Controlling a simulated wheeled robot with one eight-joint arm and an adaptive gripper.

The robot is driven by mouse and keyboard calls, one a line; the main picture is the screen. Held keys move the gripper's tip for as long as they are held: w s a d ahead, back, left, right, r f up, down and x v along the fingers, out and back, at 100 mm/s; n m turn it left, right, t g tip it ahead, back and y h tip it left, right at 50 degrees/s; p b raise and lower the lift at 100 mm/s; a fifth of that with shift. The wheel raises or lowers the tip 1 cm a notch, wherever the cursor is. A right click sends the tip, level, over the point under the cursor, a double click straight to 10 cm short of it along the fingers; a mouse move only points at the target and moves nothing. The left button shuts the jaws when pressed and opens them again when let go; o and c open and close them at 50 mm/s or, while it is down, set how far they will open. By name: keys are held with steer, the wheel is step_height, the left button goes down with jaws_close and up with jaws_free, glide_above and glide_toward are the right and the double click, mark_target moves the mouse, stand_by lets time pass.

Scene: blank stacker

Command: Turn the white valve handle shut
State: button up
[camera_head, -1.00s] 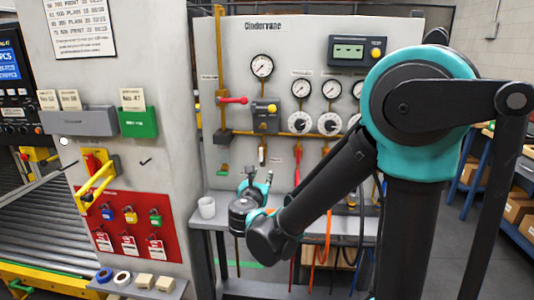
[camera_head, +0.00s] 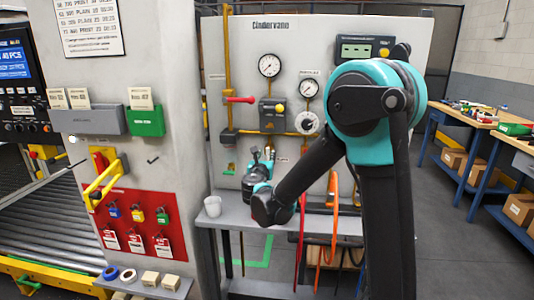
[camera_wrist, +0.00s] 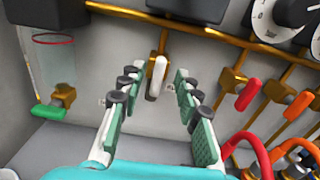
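The white valve handle (camera_wrist: 157,76) hangs straight down from a brass valve on a yellow-brown pipe, in the upper middle of the wrist view. My gripper (camera_wrist: 156,98) is open, with its green-padded fingers to the left and right of the handle in the picture. No contact shows, and I cannot tell how deep the handle is between the tips. In the head view my gripper (camera_head: 262,158) is at the panel below the pipe and largely covers the handle there.
Red (camera_wrist: 246,95) and orange (camera_wrist: 299,105) valve handles hang to the right. A clear sight tube with a green lever (camera_wrist: 48,113) is at the left. A shelf with a white cup (camera_head: 213,206) lies below, and hoses hang at its right.

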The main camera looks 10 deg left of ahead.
mark_target(267, 151)
steer(key=shift+w, duration=1.8)
steer(key=shift+c, duration=0.6)
jaws_close()
